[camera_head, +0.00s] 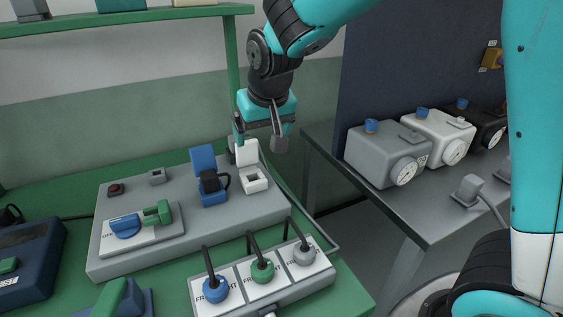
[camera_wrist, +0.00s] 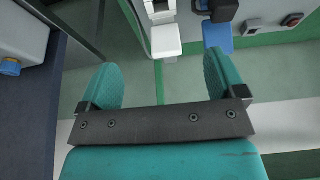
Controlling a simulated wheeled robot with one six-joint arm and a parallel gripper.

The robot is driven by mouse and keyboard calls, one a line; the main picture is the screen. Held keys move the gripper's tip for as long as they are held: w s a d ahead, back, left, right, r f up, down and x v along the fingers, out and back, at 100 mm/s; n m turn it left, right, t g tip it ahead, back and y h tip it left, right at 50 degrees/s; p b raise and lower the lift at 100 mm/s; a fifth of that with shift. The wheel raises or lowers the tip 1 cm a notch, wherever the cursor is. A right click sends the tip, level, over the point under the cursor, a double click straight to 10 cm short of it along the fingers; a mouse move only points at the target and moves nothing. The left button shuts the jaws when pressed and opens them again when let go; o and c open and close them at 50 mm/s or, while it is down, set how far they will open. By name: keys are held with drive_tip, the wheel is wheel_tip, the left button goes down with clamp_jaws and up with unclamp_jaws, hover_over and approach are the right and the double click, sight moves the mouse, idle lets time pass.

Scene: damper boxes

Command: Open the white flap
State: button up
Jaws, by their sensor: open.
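The white flap (camera_head: 247,153) stands raised at the back of its white socket box (camera_head: 254,181), at the right end of the grey panel. The box's dark opening shows uncovered. In the wrist view, the white flap (camera_wrist: 166,41) lies beyond the fingertips, at the top centre. My gripper (camera_head: 261,136) is open and empty. It hangs above and just behind the white flap. In the wrist view, my gripper (camera_wrist: 164,75) has its two green-padded fingers wide apart with nothing between them. I see no contact with the flap.
A raised blue flap (camera_head: 203,158) with a black plug in its box stands just left. Several toggle levers line a front box (camera_head: 262,287). A side table (camera_head: 432,220) at right carries grey, white and black damper boxes. A green shelf post (camera_head: 232,75) rises behind.

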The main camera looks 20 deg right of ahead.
drive_tip(key=s+a+r+n+g+y, duration=0.1)
drive_tip(key=s+n, duration=0.1)
drive_tip(key=s, duration=0.6)
drive_tip(key=s+a+r+n+g+y+p, duration=0.1)
drive_tip(key=s+a+r+n+y, duration=0.1)
drive_tip(key=s, duration=0.6)
drive_tip(key=shift+a+r+g, duration=0.15)
drive_tip(key=shift+a+g, duration=0.05)
drive_tip(key=shift+g, duration=0.1)
drive_tip(key=shift+s, duration=0.1)
